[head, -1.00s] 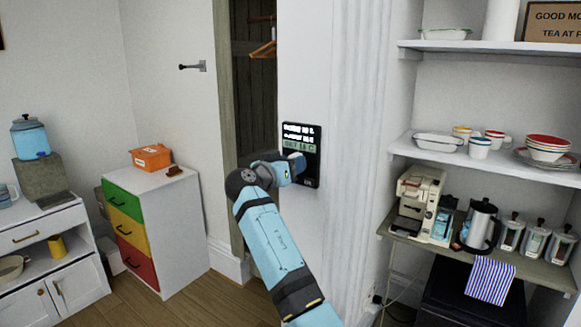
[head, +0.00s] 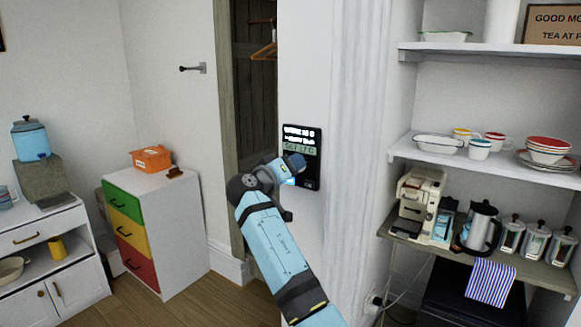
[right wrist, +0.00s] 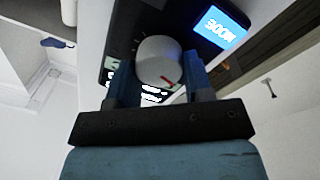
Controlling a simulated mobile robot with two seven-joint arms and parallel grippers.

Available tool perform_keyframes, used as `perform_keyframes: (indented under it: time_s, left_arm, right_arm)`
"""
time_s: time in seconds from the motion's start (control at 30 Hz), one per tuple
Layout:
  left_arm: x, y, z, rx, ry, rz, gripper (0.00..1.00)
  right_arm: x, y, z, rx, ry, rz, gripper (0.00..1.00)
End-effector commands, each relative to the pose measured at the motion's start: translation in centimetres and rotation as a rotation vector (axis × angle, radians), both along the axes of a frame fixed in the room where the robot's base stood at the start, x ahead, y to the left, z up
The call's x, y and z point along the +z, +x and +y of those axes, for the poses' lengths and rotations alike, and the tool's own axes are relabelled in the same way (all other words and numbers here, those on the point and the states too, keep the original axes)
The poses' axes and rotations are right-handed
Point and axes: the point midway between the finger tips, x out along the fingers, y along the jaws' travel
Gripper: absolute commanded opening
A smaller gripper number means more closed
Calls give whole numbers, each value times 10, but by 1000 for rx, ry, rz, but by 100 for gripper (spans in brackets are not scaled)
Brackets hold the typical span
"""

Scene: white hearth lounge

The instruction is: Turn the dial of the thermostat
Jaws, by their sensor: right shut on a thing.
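The thermostat is a black panel (head: 302,143) on the white wall, with a lit text screen at its top. In the right wrist view the panel (right wrist: 124,22) shows a round pale dial (right wrist: 158,62) with a red mark and a lit blue "MODE" button (right wrist: 220,28). My right gripper (head: 296,163) is at the panel in the head view and hides the dial there. In the right wrist view its two fingers (right wrist: 158,80) stand on either side of the dial, shut on it. My left gripper is not in view.
A doorway with a wooden hanger (head: 264,51) is left of the panel. A shelf unit (head: 485,167) with dishes and a kettle (head: 481,226) stands at the right. A drawer cabinet (head: 155,228) with an orange box (head: 151,159) stands at the left.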

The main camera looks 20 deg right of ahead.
Motion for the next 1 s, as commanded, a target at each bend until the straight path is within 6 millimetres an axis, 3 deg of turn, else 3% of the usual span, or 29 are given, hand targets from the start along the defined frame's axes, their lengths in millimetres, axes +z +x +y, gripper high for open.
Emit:
perform_keyframes:
  time_s: [0.27, 0.3, 0.4, 1.0]
  left_arm:
    - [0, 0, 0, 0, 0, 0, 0]
    - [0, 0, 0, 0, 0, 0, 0]
    - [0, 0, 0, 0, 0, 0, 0]
    - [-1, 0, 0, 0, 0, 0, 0]
  right_arm:
    - [3, 0, -1, 0, -3, -5, 23]
    - [3, 0, -1, 0, -3, -5, 54]
    - [2, 0, -1, 0, -2, -4, 72]
    - [0, 1, -4, 0, -1, -2, 72]
